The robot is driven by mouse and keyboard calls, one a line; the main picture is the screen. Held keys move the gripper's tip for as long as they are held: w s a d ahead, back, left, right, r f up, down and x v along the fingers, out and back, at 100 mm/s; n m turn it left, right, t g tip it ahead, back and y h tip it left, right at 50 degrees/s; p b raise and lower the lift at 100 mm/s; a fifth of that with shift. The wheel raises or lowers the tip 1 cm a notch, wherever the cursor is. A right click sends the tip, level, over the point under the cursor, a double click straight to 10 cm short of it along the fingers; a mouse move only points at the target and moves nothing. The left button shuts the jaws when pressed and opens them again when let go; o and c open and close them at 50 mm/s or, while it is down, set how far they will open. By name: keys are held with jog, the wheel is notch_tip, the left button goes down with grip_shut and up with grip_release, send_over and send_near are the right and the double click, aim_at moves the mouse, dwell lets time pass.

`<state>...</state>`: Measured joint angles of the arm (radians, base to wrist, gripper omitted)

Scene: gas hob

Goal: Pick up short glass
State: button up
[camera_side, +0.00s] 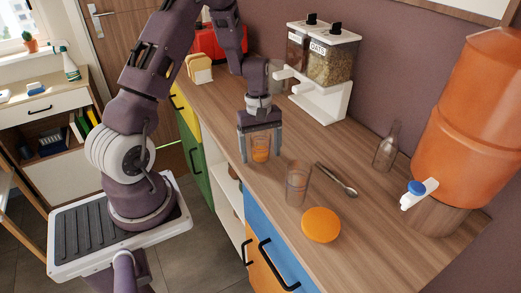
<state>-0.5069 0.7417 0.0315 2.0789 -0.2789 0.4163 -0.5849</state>
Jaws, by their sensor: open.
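A short glass (261,149) with orange in its lower part stands on the wooden counter, near the front edge in the middle of the side view. My gripper (260,155) points down over it, with its fingers open to the left and right of the glass. I cannot tell whether either finger touches it. A taller clear glass (297,184) stands apart, to the right and nearer the camera.
A round orange lid or disc (320,225), a spoon (337,179) and a clear bottle (387,147) are on the counter to the right. A cereal dispenser (325,70) stands behind. A large orange drink dispenser (468,115) is at right. Bare counter (375,215) lies between.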

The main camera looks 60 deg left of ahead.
jog(key=c, duration=1.6)
